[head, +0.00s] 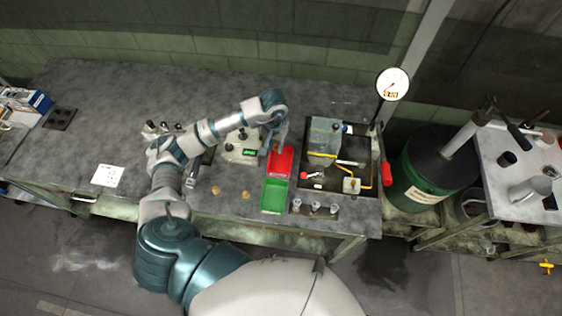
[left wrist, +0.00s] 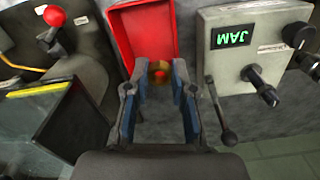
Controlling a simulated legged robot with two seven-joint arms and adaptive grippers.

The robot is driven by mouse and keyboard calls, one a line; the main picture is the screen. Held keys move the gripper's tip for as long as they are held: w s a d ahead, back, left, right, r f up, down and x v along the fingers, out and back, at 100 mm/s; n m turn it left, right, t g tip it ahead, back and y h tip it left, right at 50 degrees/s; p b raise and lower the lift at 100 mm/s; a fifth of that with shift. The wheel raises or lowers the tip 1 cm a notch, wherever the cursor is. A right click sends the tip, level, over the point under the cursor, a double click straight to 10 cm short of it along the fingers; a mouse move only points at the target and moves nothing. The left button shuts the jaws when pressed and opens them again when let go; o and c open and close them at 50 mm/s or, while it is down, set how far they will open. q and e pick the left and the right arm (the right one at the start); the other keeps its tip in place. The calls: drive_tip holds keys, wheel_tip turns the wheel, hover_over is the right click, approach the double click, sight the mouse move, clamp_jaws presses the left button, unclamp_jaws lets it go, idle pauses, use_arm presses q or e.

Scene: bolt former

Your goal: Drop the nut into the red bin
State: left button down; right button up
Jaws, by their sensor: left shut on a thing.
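The red bin (head: 281,161) stands on the workbench just left of the machine in the head view. It also shows at the top of the left wrist view (left wrist: 145,30). My left gripper (head: 277,140) points down at the bin's far end in the head view. In the left wrist view my left gripper (left wrist: 159,85) is shut on the brass nut (left wrist: 160,70), held between the two fingertips. The nut appears over the near end of the red bin; its exact height is hard to tell. My right gripper is not in view.
A green bin (head: 273,196) sits in front of the red one. A control box (left wrist: 257,52) reading "JAM" stands beside the red bin. Brass pieces (head: 216,191) lie on the bench (head: 110,105). The machine (head: 324,142) with a gauge (head: 392,84) is at the right.

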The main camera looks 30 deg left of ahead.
use_arm(q)
drive_tip(key=b, duration=0.2)
hover_over(276, 163)
drive_tip(key=f, duration=0.5)
drive_tip(key=shift+a, duration=0.2)
drive_tip(key=shift+d, duration=0.1)
drive_tip(key=c, duration=0.9)
unclamp_jaws()
wheel_tip(276, 163, up, 12)
drive_tip(key=shift+w+f, duration=0.1)
